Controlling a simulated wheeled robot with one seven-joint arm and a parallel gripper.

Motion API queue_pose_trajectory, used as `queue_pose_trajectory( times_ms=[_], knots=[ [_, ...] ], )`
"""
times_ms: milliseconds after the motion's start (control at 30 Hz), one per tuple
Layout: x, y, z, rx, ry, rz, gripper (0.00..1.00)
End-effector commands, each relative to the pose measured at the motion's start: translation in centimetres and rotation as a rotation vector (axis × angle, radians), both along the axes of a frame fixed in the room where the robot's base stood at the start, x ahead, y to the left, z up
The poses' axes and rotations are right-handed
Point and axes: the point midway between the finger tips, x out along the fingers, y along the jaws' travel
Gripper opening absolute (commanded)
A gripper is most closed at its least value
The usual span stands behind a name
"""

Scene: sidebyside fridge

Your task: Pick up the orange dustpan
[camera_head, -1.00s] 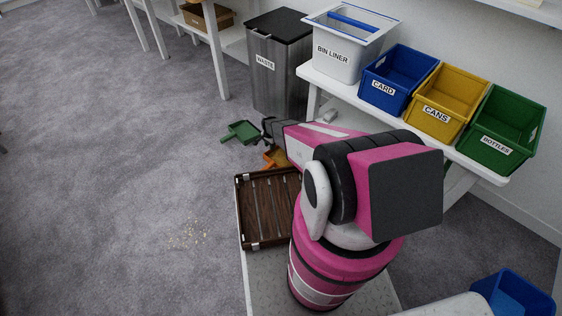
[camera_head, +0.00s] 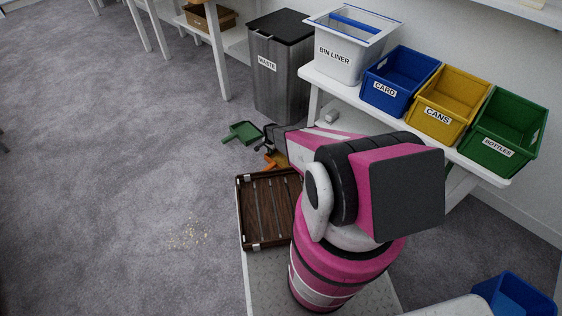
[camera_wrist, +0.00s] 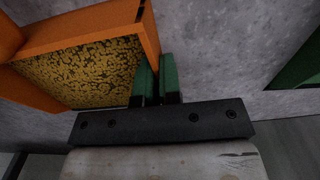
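The orange dustpan (camera_head: 270,160) is on the floor beyond the slatted wooden tray in the head view, partly hidden by my arm. In the wrist view the orange dustpan (camera_wrist: 85,30) fills the upper left, with a speckled yellow-brown surface inside its orange walls. My gripper (camera_wrist: 157,72) has its two green fingers close together, one on each side of the dustpan's right wall, with the wall's edge pinched between them. In the head view my gripper (camera_head: 275,140) is low beside the dustpan, and its fingertips are hard to make out.
A green dustpan (camera_head: 241,132) lies on the floor just behind. A grey waste bin (camera_head: 280,80) and a white bench (camera_head: 330,85) with bins stand to the right. The wooden tray (camera_head: 265,210) is in front. Open carpet with scattered crumbs (camera_head: 188,235) lies left.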

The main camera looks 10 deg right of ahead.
Motion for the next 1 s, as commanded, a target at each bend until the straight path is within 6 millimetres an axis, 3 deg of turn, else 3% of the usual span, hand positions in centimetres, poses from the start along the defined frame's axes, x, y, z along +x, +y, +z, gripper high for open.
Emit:
queue_pose_trajectory(
  times_ms=[267, 567, 1000],
  knots=[
    [0.0, 0.0, 0.6, 0.0, 0.0, 0.0, 0.0],
    [-0.3, 0.0, 4.6, 0.001, -0.001, 0.0, 0.0],
    [-6.3, 6.8, 9.7, 0.0, 0.0, 0.002, 0.0]
  ],
)
